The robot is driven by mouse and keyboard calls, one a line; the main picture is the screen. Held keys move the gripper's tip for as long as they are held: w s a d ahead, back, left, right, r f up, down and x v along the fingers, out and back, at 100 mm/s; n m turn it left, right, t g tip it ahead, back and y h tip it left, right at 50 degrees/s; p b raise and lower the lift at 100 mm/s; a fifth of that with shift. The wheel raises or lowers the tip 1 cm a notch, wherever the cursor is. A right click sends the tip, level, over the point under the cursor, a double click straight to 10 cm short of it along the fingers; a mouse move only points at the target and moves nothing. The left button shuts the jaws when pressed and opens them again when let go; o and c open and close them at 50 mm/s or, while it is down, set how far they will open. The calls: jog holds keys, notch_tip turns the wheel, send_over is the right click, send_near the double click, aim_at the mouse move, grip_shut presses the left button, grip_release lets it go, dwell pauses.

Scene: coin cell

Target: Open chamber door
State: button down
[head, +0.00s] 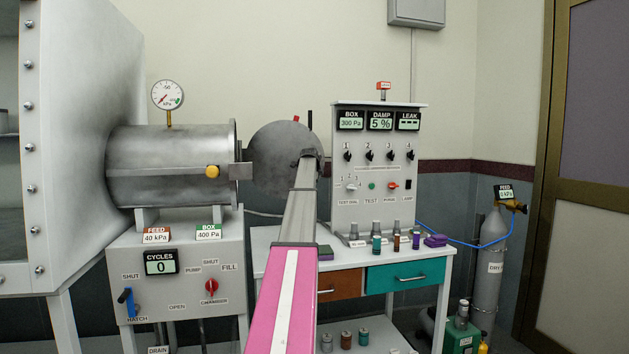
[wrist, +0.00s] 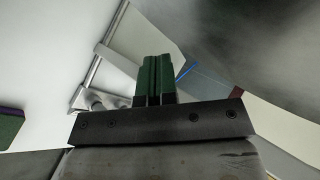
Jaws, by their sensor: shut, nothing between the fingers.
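The chamber (head: 170,168) is a grey metal cylinder on the left, joined to the white box. Its round grey door (head: 272,150) stands swung out to the right of the cylinder's end, beside a hinge bracket (head: 240,171). A small dark upright piece (head: 310,119) shows at the door's upper right edge. My arm reaches up to the door's right side, and its end overlaps the door in the head view, where the fingertips are hidden. In the wrist view my gripper (wrist: 154,72) has its green fingers shut together and empty. A large grey surface (wrist: 265,45), probably the door, lies close at upper right; contact is unclear.
A control panel (head: 377,168) stands on a bench with drawers (head: 409,275), right of my arm. Small jars and purple blocks (head: 434,240) lie on it. A valve box (head: 180,275) sits under the chamber. A gas cylinder (head: 490,265) stands at right.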

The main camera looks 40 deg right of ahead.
jog(key=s+v, duration=0.2)
jog(key=v, duration=0.9)
jog(key=shift+d+f, duration=0.25)
jog(key=shift+f, duration=0.05)
